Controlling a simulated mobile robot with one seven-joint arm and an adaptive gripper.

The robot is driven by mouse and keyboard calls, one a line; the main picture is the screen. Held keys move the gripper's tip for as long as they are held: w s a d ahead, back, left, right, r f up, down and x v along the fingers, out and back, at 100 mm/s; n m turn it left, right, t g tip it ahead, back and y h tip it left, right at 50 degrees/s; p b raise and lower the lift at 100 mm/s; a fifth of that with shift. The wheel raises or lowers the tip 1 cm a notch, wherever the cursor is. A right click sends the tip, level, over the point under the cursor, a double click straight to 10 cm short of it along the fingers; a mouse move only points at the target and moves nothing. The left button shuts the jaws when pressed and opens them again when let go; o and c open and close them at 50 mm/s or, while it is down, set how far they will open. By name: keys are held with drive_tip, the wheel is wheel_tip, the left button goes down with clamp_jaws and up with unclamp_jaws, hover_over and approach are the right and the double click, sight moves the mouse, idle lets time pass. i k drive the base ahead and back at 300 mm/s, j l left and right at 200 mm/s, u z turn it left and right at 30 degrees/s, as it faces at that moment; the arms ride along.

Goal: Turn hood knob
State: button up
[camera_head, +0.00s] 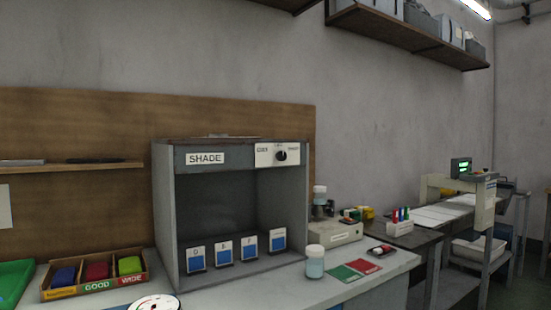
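The hood is a grey box (165,215) with an open dark front and a SHADE label (205,158) on its upper front panel. It stands on the bench against the wooden back board. The hood knob (281,155) is a small dark round knob on a white plate at the upper right of the hood front. Small lettering surrounds it, too small to read surely, and I cannot tell its exact setting. Several blue and white cards (224,251) stand inside the hood. My gripper is not in view.
A tray of coloured items (95,284) and a green bin (14,282) sit left of the hood. A white-lidded jar (315,262) and red and green cards (352,270) lie right of it. A white round dial (155,302) is at the front edge. Shelves hang above.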

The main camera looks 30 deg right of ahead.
sight(281, 156)
drive_tip(key=i+l+z, duration=0.1)
drive_tip(key=z, duration=0.25)
drive_tip(key=i+z, duration=0.3)
drive_tip(key=i+j, duration=0.3)
drive_tip(key=i, duration=0.2)
